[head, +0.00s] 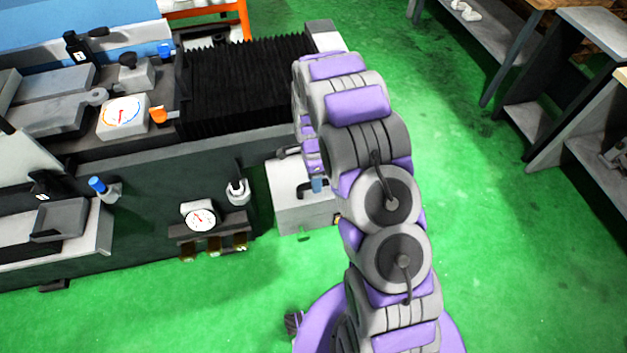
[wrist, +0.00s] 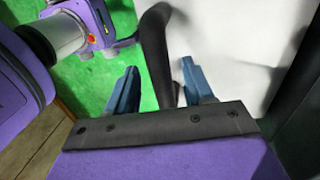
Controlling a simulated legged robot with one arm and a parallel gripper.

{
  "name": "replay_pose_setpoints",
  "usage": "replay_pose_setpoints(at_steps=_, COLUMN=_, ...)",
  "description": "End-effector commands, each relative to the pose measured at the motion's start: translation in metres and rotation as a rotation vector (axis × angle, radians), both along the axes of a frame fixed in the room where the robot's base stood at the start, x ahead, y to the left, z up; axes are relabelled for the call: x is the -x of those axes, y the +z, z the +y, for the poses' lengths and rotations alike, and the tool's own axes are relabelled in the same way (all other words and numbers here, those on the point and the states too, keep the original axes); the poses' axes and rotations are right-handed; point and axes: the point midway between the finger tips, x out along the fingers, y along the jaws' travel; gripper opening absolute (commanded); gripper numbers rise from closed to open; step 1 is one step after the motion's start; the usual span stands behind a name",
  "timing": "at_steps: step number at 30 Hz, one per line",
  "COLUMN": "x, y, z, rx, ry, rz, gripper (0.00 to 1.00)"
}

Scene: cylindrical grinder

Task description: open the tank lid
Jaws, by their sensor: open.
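The tank (head: 294,216) is a pale grey box on the floor against the right end of the machine. Its light lid (head: 284,178) looks flat on top, partly hidden by my arm. A dark curved handle (wrist: 157,45) stands on the lid, whose pale surface (wrist: 225,45) fills the right of the wrist view. My gripper (wrist: 160,85) is open, with its two blue fingers on either side of the handle. The handle runs between them, nearer the left finger; whether it touches them I cannot tell. In the head view one blue fingertip of my gripper (head: 317,184) shows above the lid.
The grinder (head: 130,185) with gauges, knobs and a black bellows (head: 245,85) stands left of and behind the tank. A dark upright surface (wrist: 300,110) is close to the gripper's right. Green floor (head: 500,250) is clear to the right, with workbenches (head: 545,120) beyond.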

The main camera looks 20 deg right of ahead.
Motion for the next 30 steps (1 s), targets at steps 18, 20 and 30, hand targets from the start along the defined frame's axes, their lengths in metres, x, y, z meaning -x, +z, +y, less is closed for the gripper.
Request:
replay_pose_setpoints(at_steps=18, x=0.0004, y=-0.0046, z=0.0041, rx=0.005, ry=-0.001, rz=-0.001, gripper=0.29)
replay_pose_setpoints(at_steps=20, x=0.0003, y=-0.0046, z=0.0023, rx=0.003, ry=-0.001, rz=-0.002, gripper=0.23)
replay_pose_setpoints(at_steps=30, x=-0.0004, y=-0.0045, z=-0.0026, rx=0.0, ry=-0.001, rz=-0.003, gripper=0.0)
